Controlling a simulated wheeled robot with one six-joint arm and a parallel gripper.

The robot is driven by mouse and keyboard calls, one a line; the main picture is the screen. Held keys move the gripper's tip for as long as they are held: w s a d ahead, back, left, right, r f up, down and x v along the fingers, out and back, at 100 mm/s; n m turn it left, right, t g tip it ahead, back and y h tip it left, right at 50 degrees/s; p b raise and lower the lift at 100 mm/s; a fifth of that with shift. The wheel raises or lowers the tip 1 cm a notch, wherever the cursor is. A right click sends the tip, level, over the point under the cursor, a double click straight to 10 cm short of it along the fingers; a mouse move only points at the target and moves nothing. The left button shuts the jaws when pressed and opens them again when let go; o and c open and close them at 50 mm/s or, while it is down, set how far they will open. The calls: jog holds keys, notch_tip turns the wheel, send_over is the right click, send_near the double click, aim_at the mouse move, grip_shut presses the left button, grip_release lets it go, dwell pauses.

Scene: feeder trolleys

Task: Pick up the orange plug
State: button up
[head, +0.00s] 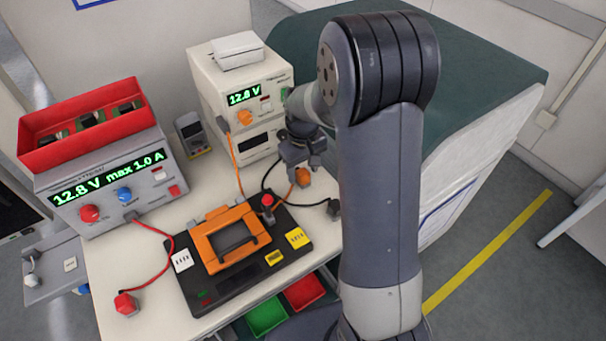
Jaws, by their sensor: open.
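The orange plug (303,177) is at the back right of the white table, close to my arm. An orange cable comes down from the cream supply unit behind, and a piece of orange lead shows beside the plug. My gripper (302,168) points down right above and around the upper side of the plug. Its jaws are open. I cannot tell from this view whether the plug lies between the fingers or just in front of them, or whether they touch it.
A black board with an orange frame (208,253) and red knob lies left of the plug. A black connector (333,207) is close to its right. A red plug (126,304) lies front left. Supply units (110,185) (262,105) stand at left and back.

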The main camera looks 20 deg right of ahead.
jog(key=shift+f, duration=0.55)
jog(key=c, duration=1.1)
